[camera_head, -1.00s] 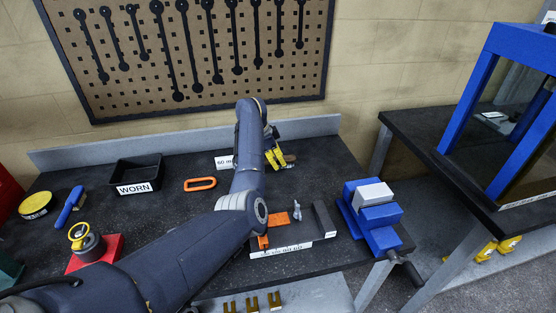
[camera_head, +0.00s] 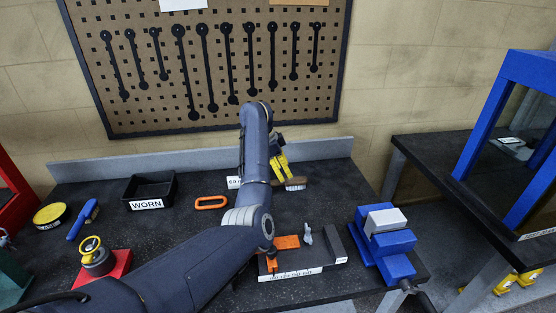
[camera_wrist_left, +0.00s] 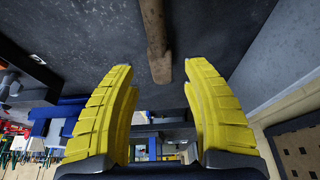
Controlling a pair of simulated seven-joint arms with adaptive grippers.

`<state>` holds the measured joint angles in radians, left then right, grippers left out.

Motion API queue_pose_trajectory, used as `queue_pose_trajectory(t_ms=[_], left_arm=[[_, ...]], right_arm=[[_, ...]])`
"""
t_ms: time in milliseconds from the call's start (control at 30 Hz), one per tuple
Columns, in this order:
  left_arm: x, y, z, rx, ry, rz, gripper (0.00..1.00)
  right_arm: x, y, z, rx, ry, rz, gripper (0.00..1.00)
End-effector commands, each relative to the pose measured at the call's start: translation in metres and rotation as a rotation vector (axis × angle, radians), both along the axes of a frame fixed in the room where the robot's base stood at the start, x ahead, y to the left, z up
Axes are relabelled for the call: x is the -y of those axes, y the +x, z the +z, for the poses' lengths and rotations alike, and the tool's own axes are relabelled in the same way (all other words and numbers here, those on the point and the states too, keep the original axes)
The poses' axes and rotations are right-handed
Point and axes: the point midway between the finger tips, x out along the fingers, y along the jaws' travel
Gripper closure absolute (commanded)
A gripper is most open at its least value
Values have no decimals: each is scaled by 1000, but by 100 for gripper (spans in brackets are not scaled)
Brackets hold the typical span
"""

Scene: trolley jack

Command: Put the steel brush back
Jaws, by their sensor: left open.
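The steel brush (camera_head: 292,184), with a brown wooden handle and pale bristles, is on the dark workbench near the back, right of the 60 label. My left gripper (camera_head: 281,170), with yellow fingers, is right beside it, partly hidden behind my own arm. In the left wrist view the gripper (camera_wrist_left: 159,74) is open, its fingers wide apart. The brush's wooden handle (camera_wrist_left: 155,38) comes down from the top edge, and its end lies between the fingertips, touching neither finger. The bristles are not visible there. My right gripper is not in view.
A black WORN bin (camera_head: 150,190), an orange ring-shaped handle (camera_head: 211,202) and a blue-handled tool (camera_head: 83,220) lie to the left. A labelled tray (camera_head: 290,273) with orange parts and a blue vise (camera_head: 385,245) stand to the right. A tool pegboard (camera_head: 205,65) hangs behind.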

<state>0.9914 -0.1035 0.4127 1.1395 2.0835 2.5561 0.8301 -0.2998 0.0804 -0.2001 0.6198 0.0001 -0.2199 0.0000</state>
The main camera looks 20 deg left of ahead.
Motion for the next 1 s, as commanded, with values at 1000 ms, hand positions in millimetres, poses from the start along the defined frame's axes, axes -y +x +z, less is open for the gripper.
queue_pose_trajectory(t_ms=[1000], left_arm=[[-96, 0, 63, 28, 327, 83, 52]], right_arm=[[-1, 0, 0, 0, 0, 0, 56]])
